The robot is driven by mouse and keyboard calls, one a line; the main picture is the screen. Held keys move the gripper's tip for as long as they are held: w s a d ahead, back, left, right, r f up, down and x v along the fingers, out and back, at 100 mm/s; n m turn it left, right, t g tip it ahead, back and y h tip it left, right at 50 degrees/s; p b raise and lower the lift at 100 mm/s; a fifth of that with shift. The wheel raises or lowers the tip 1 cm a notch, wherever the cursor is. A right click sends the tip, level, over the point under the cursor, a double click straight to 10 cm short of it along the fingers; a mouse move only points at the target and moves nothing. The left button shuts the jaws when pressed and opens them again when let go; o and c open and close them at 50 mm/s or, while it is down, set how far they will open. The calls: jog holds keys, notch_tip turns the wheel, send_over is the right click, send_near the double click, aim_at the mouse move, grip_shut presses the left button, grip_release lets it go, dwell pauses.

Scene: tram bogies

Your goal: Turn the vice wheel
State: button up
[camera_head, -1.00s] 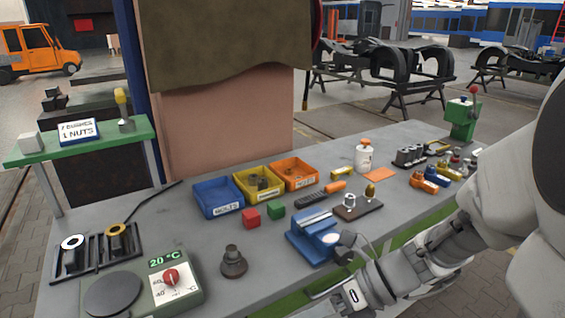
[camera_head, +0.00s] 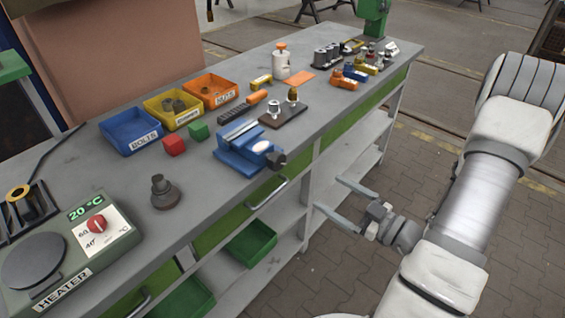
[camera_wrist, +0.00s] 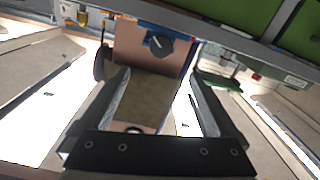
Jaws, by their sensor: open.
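The blue vice (camera_head: 240,148) stands on the grey bench near its front edge. Its dark wheel (camera_head: 276,160) sticks out at the front edge. In the wrist view the wheel (camera_wrist: 160,44) appears as a round dark knob beyond the fingers, near top centre, with some blue of the vice (camera_wrist: 152,28) behind it. My gripper (camera_head: 330,194) is open and empty, in front of the bench, to the right of and lower in the picture than the wheel, apart from it. Both fingers also show in the wrist view (camera_wrist: 160,82).
A red block (camera_head: 173,145), a green block (camera_head: 199,131) and a board with two small fittings (camera_head: 284,115) lie near the vice. Blue (camera_head: 131,130), yellow and orange bins stand behind. A drawer handle (camera_head: 268,193) and open shelves are below.

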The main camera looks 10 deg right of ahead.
aim_at(280, 163)
jog(key=b+x, duration=0.1)
jog(key=x, duration=1.6)
jog(key=shift+a+b, duration=0.1)
jog(key=shift+b, duration=0.25)
jog(key=c, duration=1.4)
jog(key=shift+n, duration=0.3)
